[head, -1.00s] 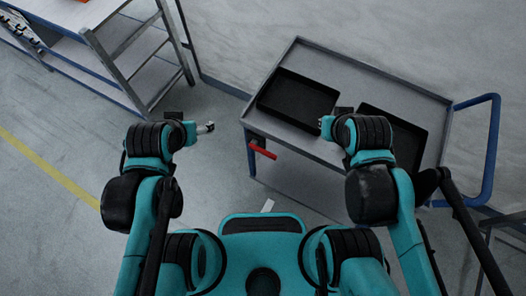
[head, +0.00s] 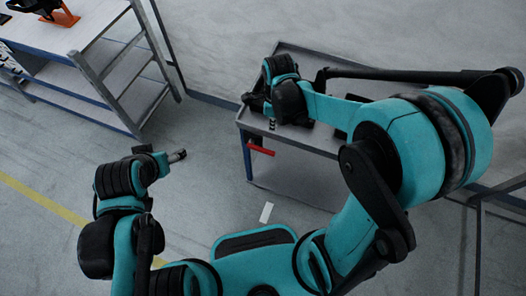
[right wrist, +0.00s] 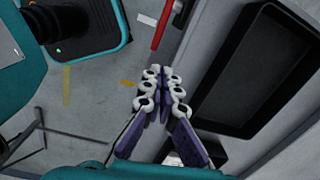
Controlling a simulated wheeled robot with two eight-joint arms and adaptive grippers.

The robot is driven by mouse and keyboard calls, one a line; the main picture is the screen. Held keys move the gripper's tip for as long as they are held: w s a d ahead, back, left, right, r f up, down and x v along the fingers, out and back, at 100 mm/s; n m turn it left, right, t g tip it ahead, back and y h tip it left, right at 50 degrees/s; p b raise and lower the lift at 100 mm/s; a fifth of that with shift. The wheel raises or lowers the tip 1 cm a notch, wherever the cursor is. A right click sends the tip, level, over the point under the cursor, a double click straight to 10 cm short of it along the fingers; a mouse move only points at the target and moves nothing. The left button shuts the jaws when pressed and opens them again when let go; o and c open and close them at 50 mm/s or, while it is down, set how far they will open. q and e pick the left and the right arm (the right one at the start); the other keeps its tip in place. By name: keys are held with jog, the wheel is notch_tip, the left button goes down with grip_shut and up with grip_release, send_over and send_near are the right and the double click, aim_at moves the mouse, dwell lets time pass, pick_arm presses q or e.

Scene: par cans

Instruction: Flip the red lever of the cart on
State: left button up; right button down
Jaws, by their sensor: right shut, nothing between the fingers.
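The red lever (head: 262,150) sticks out from the near left side of the grey cart (head: 300,168). In the right wrist view the lever (right wrist: 162,25) shows at the top, beyond the fingertips and apart from them. My right gripper (head: 272,124) is above the cart's left edge, close to the lever, pointing down. In the right wrist view its fingers (right wrist: 161,78) are together with nothing between them. My left gripper (head: 178,156) hangs over the floor, left of the cart and away from the lever; its finger state is unclear.
A black tray (right wrist: 225,65) lies on the cart top beside my right gripper; my arm hides much of the cart in the head view. A shelf unit (head: 118,70) stands at upper left. The floor between is clear except a small white strip (head: 266,212).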

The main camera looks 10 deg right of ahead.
aim_at(271, 152)
pick_arm(q)
jog(key=shift+s+a, duration=0.25)
pick_arm(e)
jog(key=shift+a+f+m+g, duration=0.3)
jog(key=shift+a+f+m, duration=0.15)
jog(key=shift+f+m, duration=0.35)
pick_arm(q)
notch_tip(271, 152, down, 6)
jog(key=b, duration=0.5)
jog(key=shift+r+b, duration=0.1)
jog(key=shift+b, duration=0.3)
pick_arm(e)
notch_tip(271, 152, down, 14)
jog(key=shift+w+r, duration=0.1)
jog(key=f+b, duration=0.3)
jog(key=shift+s+d+f+b, duration=0.25)
jog(key=shift+s+d+b, duration=0.05)
jog(key=shift+d+b, duration=0.1)
pick_arm(q)
notch_tip(271, 152, down, 4)
jog(key=shift+r, duration=0.4)
pick_arm(e)
jog(key=shift+r, duration=0.25)
